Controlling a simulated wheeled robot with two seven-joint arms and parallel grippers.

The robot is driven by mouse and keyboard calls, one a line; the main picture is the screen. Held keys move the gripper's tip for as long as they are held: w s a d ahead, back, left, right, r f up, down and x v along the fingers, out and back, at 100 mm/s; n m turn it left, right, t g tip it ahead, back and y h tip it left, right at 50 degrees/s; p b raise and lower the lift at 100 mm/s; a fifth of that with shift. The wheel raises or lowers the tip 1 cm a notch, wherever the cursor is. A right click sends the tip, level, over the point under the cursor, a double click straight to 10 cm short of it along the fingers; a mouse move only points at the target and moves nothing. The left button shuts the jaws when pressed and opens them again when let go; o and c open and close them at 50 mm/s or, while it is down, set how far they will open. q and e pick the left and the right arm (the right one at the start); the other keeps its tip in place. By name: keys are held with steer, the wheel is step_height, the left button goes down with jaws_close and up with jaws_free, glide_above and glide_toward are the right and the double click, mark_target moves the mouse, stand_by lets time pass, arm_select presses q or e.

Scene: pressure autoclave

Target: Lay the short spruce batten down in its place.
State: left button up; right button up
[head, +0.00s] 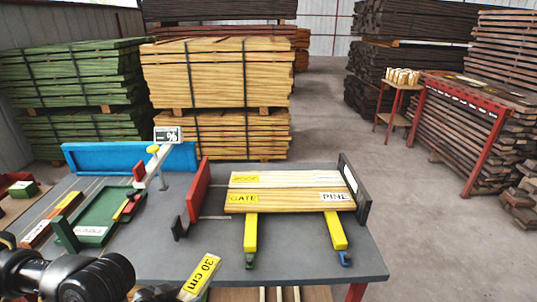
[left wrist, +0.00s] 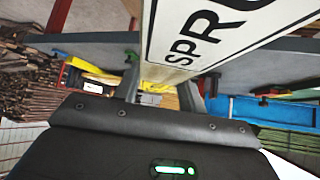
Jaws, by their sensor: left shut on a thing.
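The spruce batten shows large in the left wrist view (left wrist: 215,30), with a white label reading "SPR" before it is cut off. My left gripper (left wrist: 162,92) is shut on it. In the head view, a pale piece with a yellow "30 cm" label (head: 200,277) rises at the bottom edge beside my left gripper (head: 155,293); it appears to be the held batten's end. The gripper is low, by the table's front left edge, and its fingers are largely hidden there. My right gripper is not in view. I cannot tell which spot is the batten's place.
On the grey table (head: 300,262), pale boards labelled "GATE" and "PINE" (head: 290,197) lie on two yellow bars (head: 250,238), between a red plate (head: 199,190) and a dark plate (head: 354,190). A green tray (head: 100,215) and blue fence (head: 110,157) are left. The table's front middle is clear.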

arm_select(q)
steer(key=shift+w+d+r, duration=0.1)
steer(key=shift+d+r, duration=0.05)
steer(key=shift+d, duration=0.6)
steer(key=w+d+r+m+g+h, duration=0.1)
steer(key=d+r+m+h, duration=0.1)
steer(key=d, duration=0.3)
steer(key=w+d+r+m+g+h, duration=0.1)
steer(key=d+r+m+g+h, duration=0.1)
steer(key=d+r+m, duration=0.2)
steer(key=d+r, duration=0.1)
steer(key=d, duration=0.1)
steer(key=shift+d+m, duration=0.3)
steer(key=shift+m, duration=0.1)
steer(key=shift+r, duration=0.1)
steer(key=a, duration=1.5)
